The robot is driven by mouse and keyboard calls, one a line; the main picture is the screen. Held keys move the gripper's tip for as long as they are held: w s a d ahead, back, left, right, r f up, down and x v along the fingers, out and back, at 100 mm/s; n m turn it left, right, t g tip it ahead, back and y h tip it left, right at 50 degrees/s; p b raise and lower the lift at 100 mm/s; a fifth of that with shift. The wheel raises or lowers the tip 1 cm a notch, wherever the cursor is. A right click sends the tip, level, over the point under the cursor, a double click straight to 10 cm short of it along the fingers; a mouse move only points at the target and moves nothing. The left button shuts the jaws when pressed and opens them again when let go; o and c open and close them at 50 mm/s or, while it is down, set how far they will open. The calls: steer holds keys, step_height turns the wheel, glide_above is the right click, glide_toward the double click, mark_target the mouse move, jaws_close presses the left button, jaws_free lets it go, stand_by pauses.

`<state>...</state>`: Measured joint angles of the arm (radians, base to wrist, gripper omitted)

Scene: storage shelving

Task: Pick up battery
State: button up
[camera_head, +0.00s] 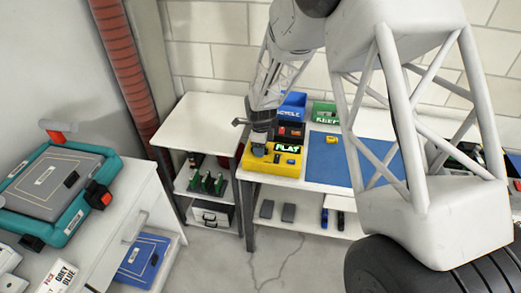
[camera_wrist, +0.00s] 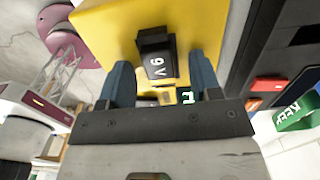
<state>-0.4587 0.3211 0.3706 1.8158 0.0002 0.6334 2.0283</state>
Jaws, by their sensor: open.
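A small black battery marked "9 V" (camera_wrist: 156,58) sits on a yellow box (camera_wrist: 105,28) in the wrist view. My gripper (camera_wrist: 160,72) is open, with one blue finger on each side of the battery. Gaps show between the fingers and the battery, and I cannot tell their exact depth. In the head view my gripper (camera_head: 259,147) is at the left part of the yellow box (camera_head: 268,167), which has a black sign with green letters. The battery between the fingers is not clear there.
Behind the yellow box stand a blue bin (camera_head: 292,106) and a green bin (camera_head: 324,113). A blue mat (camera_head: 335,160) lies to the right, with a small yellow item (camera_head: 331,139) on it. A teal-framed case (camera_head: 55,180) sits on the left bench. The white table (camera_head: 205,118) at left is clear.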

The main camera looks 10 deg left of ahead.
stand_by(0.5)
jaws_close()
stand_by(0.3)
steer(key=shift+r, duration=0.45)
step_height(320, 180, up, 3)
steer(key=shift+f, duration=0.1)
steer(key=s+d, duration=0.3)
steer(key=s, duration=0.4)
steer(key=s+d+r, duration=0.1)
steer(key=s+d, duration=0.3)
steer(key=s, duration=0.3)
steer(key=shift+s, duration=0.2)
steer(key=shift+r, duration=0.1)
